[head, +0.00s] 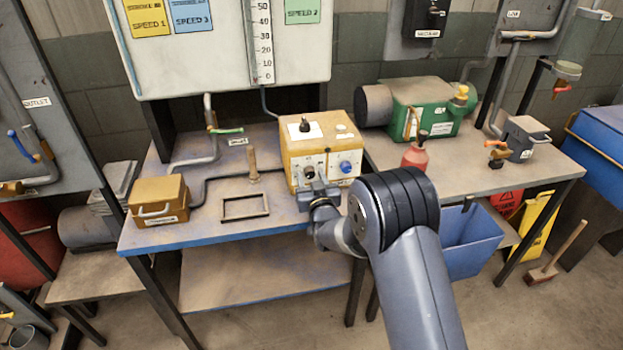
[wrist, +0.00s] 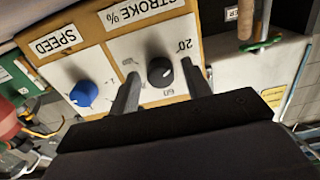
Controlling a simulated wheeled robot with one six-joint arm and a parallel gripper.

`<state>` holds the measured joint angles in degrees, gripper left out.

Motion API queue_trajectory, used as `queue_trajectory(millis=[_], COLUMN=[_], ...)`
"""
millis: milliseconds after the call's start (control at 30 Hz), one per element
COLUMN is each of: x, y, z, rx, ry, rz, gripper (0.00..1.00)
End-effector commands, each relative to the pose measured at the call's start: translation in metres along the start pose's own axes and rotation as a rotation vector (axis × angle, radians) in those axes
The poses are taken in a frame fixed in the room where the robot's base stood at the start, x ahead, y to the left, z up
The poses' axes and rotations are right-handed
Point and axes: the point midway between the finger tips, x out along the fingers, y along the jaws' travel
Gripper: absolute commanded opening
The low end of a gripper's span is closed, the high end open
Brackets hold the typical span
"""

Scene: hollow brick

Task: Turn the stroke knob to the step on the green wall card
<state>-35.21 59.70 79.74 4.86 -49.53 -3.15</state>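The stroke knob (wrist: 160,72) is black and round, on a white plate under the label STROKE %. The numbers 20 and 60 show near it, upside down; its pointer direction is hard to read. My gripper (wrist: 159,70) is open, one finger on each side of the knob, with gaps visible. In the head view my gripper (head: 311,188) is at the front of the yellow box (head: 312,134). The green wall card (head: 302,14) reads SPEED 2; its upper line is cut off by the frame's top edge.
A blue SPEED knob (wrist: 84,93) sits beside the stroke knob; it also shows in the head view (head: 346,167). A yellow card (head: 147,17) and a blue card (head: 191,14) hang left of the green one. A red bottle (head: 415,152) stands right of the box.

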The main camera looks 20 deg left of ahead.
Motion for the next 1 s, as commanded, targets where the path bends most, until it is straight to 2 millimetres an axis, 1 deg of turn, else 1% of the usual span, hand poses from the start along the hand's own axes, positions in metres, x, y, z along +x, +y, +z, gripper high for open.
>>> queue_trajectory(millis=[33, 67, 467, 767, 1000], x=[-0.0001, -0.0001, -0.0002, -0.0002, 0.0000], y=[0.0000, 0.0000, 0.0000, 0.0000, -0.0002], z=[-0.0001, -0.0001, -0.0002, 0.0021, 0.0061], rx=[0.000, 0.000, 0.000, 0.029, 0.144], ry=[0.000, 0.000, 0.000, 0.002, 0.004], rz=[0.000, 0.000, 0.000, 0.000, 0.000], gripper=[0.42, 0.39, 0.06, 0.05, 0.05])
